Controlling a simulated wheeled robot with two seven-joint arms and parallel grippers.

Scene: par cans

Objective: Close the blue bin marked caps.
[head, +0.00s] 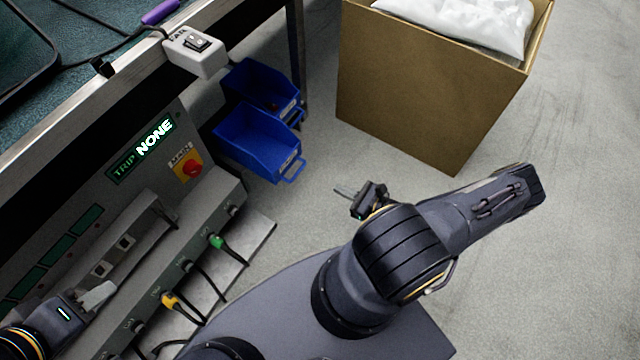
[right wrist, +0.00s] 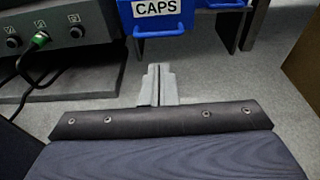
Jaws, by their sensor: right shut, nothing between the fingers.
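The blue bin marked CAPS (right wrist: 157,14) is at the top of the right wrist view, its front and handle facing me. In the head view it appears to be the nearer of two blue bins (head: 245,150), pulled out from under the bench with its open top showing. My right gripper (head: 345,191) is shut and empty, short of the bin's front handle and apart from it. Its fingers also show in the right wrist view (right wrist: 158,72), pointing toward the bin. My left gripper (head: 98,296) is at the lower left by the grey panel; its finger gap is unclear.
A second blue bin (head: 262,84) sits just beyond. A cardboard box (head: 430,85) holding a white bag stands to the right. The grey panel (head: 120,210) has a red knob and plugged cables. Bare floor (head: 310,150) lies between bin and box.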

